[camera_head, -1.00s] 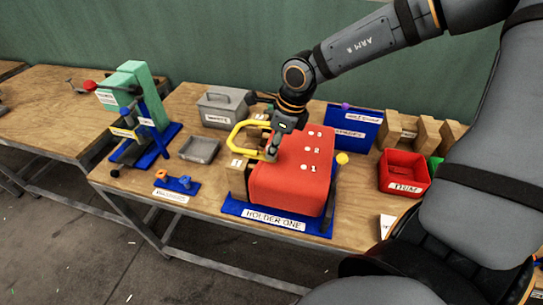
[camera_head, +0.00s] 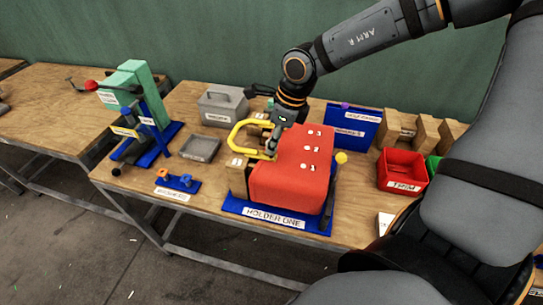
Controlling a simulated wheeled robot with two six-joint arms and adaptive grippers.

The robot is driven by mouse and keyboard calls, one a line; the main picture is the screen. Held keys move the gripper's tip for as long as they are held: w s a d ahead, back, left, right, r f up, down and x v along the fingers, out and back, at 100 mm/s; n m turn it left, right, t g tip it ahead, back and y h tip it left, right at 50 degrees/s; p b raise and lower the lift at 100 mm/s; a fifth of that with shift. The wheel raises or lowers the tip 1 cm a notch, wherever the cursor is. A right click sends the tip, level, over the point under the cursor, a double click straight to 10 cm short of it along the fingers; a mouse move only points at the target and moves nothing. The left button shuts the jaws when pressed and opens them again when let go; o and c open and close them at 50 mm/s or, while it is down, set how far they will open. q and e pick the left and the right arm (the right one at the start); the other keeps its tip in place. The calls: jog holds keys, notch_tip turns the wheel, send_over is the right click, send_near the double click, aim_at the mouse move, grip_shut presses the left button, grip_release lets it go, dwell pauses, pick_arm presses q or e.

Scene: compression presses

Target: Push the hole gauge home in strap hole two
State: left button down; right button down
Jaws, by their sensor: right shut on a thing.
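My right gripper (camera_head: 270,149) points down at the left upper edge of the red block (camera_head: 285,185). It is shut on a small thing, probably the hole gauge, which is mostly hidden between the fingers. A yellow C-shaped frame (camera_head: 237,136) reaches round the left of the fingers; I cannot tell whether it touches them. The red block sits in the blue base marked HOLDER ONE (camera_head: 312,236). Its top carries white marks numbered 1, 2 and 3; mark two (camera_head: 311,149) lies to the right of the gripper. My left gripper is not in view.
A grey lidded box (camera_head: 222,107) and a grey tray (camera_head: 200,148) stand to the left. A green press (camera_head: 135,90) stands farther left.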

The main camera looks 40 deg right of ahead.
jog(key=shift+r+p, duration=1.1)
jog(key=shift+r, duration=0.95)
jog(key=w+d+r+m+h, duration=0.1)
jog(key=w+d+m, duration=0.5)
jog(key=w+d, duration=0.2)
jog(key=shift+d+r+t, duration=0.3)
jog(key=shift+d+r, duration=0.05)
jog(key=shift+d, duration=0.4)
